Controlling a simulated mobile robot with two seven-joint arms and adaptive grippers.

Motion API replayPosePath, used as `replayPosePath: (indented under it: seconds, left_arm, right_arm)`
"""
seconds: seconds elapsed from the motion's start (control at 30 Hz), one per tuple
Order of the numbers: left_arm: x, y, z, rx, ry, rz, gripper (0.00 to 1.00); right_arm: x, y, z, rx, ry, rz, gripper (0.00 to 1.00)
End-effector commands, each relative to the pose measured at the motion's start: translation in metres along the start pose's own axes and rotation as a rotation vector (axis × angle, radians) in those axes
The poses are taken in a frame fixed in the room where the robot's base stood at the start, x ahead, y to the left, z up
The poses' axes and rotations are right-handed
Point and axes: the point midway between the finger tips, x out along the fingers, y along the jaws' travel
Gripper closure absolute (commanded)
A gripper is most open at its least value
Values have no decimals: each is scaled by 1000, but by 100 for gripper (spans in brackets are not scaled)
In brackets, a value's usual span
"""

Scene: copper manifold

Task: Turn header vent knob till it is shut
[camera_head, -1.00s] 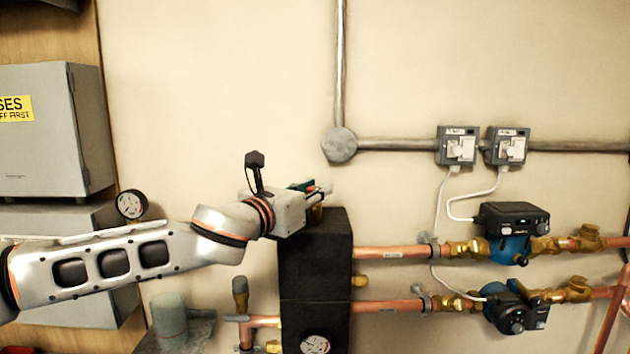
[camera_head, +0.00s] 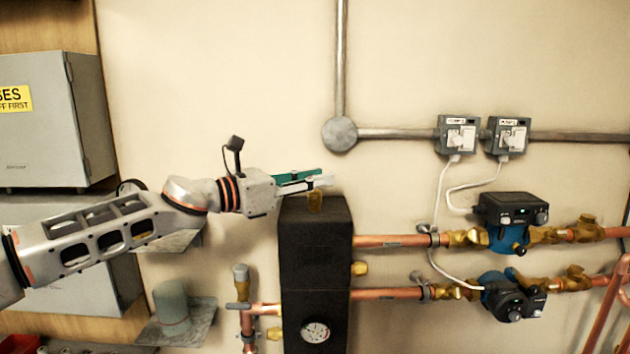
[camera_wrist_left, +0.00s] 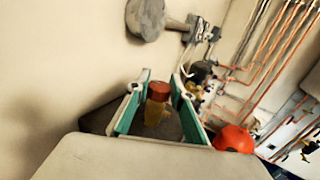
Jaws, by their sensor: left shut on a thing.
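The header vent is a small brass fitting (camera_head: 315,203) on top of the black insulated header (camera_head: 315,255). Its red knob (camera_wrist_left: 158,90) shows in the left wrist view, above the brass body (camera_wrist_left: 154,114), and is hidden behind the fingers in the head view. My left gripper (camera_head: 318,181) comes in level from the left, just over the header top. It is shut on the red knob, with one green-and-grey finger on each side in the wrist view (camera_wrist_left: 160,95). My right gripper is in neither view.
Copper pipes (camera_head: 388,241) run right from the header to two blue-and-black pumps (camera_head: 508,222). A gauge (camera_head: 315,332) sits low on the header. A round conduit box (camera_head: 339,134) is on the wall above. Grey cabinets (camera_head: 45,125) stand left.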

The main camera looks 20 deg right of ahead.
Motion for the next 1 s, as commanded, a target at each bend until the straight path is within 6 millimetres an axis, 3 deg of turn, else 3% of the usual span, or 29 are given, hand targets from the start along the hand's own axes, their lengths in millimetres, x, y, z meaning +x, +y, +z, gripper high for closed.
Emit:
replayPosePath:
  seconds: [0.43,0.47,0.5,0.87,1.0]
  left_arm:
    - [0,0,0,0,0,-6,99]
    - [0,0,0,0,0,-6,70]
    - [0,0,0,0,0,-6,60]
    - [-1,0,0,0,0,-6,60]
    - [-12,1,0,0,-1,-5,60]
  right_arm:
    - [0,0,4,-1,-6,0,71]
    - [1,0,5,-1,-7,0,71]
    - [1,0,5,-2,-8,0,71]
    - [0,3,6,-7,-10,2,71]
    - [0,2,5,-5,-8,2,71]
